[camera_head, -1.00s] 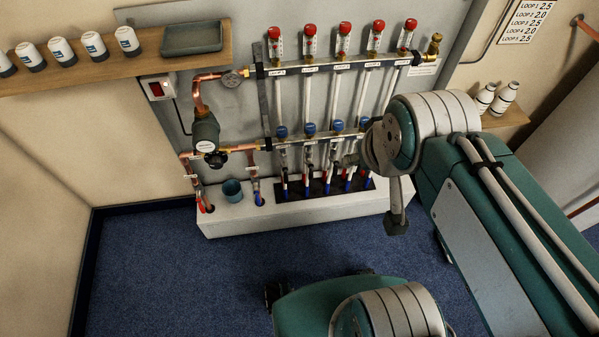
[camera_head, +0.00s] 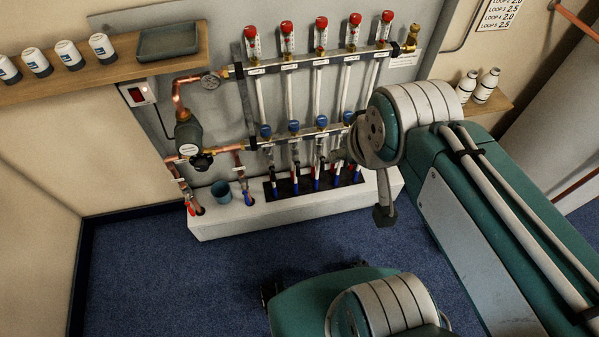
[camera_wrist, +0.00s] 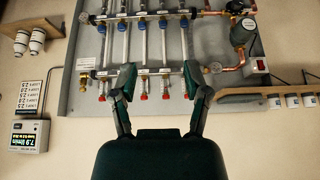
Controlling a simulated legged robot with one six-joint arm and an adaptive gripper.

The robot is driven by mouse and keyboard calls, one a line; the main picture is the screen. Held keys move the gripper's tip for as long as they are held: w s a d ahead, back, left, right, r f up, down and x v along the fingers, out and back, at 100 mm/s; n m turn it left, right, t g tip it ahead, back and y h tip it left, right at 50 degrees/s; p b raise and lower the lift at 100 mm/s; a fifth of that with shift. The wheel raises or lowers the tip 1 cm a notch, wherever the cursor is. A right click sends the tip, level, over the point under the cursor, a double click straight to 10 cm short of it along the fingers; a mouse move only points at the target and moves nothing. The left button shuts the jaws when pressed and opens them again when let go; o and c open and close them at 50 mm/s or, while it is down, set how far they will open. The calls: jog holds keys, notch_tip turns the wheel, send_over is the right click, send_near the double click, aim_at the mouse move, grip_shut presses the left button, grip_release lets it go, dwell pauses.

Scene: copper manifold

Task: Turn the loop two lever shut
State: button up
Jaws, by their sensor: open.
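The copper manifold (camera_head: 320,62) stands on a grey wall panel, with red-capped flow meters on the upper bar and blue caps on the lower bar (camera_head: 308,135). Small valves with red and blue pipe ends hang below the lower bar. I cannot pick out the loop two lever among them; labels are too small to read. In the wrist view the manifold (camera_wrist: 150,15) appears inverted, red caps nearest. My gripper (camera_wrist: 158,76) is open and empty there, its fingers wide apart, overlapping the red-cap row in the picture and touching nothing visible. In the head view my arm hides the right part of the lower valves.
A wooden shelf (camera_head: 100,72) with jars and a grey tray (camera_head: 168,42) is at left. Bottles (camera_head: 479,87) stand at right. A display box (camera_wrist: 29,136) hangs on the wall. Blue carpet is clear in front.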

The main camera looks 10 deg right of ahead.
jog(key=n+t+y, duration=0.2)
jog(key=n+t, duration=0.1)
jog(key=t, duration=0.3)
send_over(299, 172)
jog(key=s+d, duration=0.3)
jog(key=d, duration=0.1)
notch_tip(299, 172, down, 49)
jog(key=s+a+f+t+y, duration=0.1)
jog(key=s+a+f, duration=0.1)
jog(key=s+f, duration=0.55)
jog(key=x, duration=1.3)
jog(key=shift+d, duration=0.25)
